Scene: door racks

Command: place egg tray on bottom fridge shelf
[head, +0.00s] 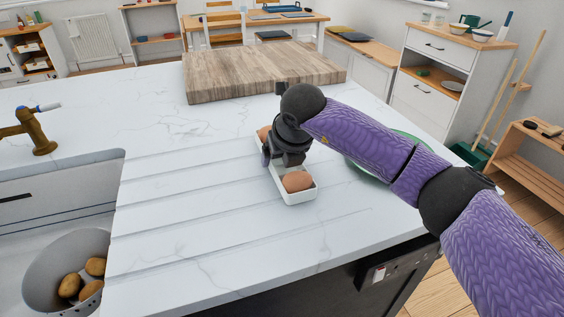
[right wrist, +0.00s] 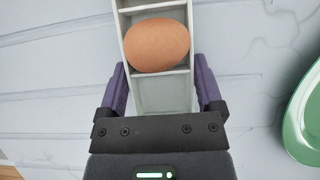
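The white egg tray (head: 301,198) lies on the marble counter. One brown egg (head: 298,181) sits in its near end and another (head: 264,133) at its far end. My right gripper (head: 274,160) is down over the middle of the tray. In the right wrist view its purple fingers (right wrist: 162,88) stand on both sides of the tray (right wrist: 163,95), very close to its walls. I cannot tell whether they press on it. One egg (right wrist: 157,45) shows just ahead of the fingers. My left gripper is out of view. No fridge shelf is recognisable.
A wooden board (head: 260,75) lies at the back of the counter. A green plate (head: 372,170) is right of the tray, partly behind my arm; it also shows in the right wrist view (right wrist: 300,115). A sink with a colander (head: 60,262) of potatoes is at left.

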